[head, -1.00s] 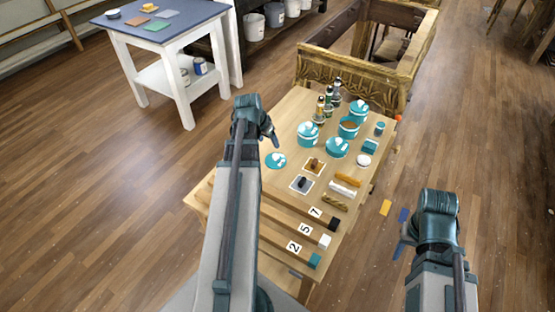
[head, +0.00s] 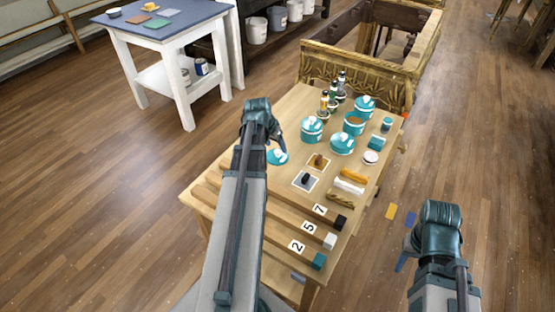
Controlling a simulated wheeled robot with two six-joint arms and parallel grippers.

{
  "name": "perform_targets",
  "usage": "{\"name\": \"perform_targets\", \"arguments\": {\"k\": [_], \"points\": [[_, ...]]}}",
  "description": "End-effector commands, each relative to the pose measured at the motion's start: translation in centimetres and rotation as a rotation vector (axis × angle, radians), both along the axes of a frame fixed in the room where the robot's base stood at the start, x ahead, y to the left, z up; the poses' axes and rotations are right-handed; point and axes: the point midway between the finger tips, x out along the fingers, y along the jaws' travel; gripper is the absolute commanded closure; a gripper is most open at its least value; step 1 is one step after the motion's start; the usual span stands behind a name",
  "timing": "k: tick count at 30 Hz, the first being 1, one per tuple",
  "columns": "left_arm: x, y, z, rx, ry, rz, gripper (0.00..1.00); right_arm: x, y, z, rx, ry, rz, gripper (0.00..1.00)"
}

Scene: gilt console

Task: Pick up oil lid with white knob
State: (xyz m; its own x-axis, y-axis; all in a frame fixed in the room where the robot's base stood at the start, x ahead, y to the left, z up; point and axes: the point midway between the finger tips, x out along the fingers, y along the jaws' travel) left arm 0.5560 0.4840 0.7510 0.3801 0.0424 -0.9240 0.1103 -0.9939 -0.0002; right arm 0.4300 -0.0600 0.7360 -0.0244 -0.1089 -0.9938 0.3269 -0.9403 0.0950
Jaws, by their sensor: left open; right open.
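A teal lid with a white knob (head: 277,157) lies flat on the wooden table, at its left side. My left gripper (head: 280,139) is just above it in the picture, open, with its fingers pointing down and nothing seen between them; its height over the lid is hard to judge. An open teal pot with brown contents (head: 354,124) stands further back. Other teal pots with white-knobbed lids (head: 312,129) stand near it. My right gripper (head: 403,257) is open and empty, off the table's right side.
Dark bottles (head: 333,97) stand behind the pots. Two small framed samples (head: 305,181), pigment sticks (head: 350,188) and long numbered wooden bars (head: 285,222) cover the front of the table (head: 200,190). A gilt console frame (head: 365,85) stands behind.

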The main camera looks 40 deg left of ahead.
Motion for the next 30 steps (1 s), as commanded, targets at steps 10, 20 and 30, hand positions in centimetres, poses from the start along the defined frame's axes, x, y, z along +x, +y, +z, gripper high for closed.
{"name": "perform_targets", "arguments": {"k": [10, 20, 30], "points": [[0.9, 0.5, -2.7, 0.0, 0.0, 0.0, 0.32, 0.0, 0.0, -2.7, 0.0, 0.0, 0.0, 0.5], [1.9, 0.7, -4.9, 0.0, 0.0, 0.0, 0.32, 0.0, 0.0, -4.9, 0.0, 0.0, 0.0, 0.5], [1.8, 0.7, -4.7, 0.0, 0.0, 0.0, 0.64, 0.0, 0.0, -4.7, 0.0, 0.0, 0.0, 0.5]]}}
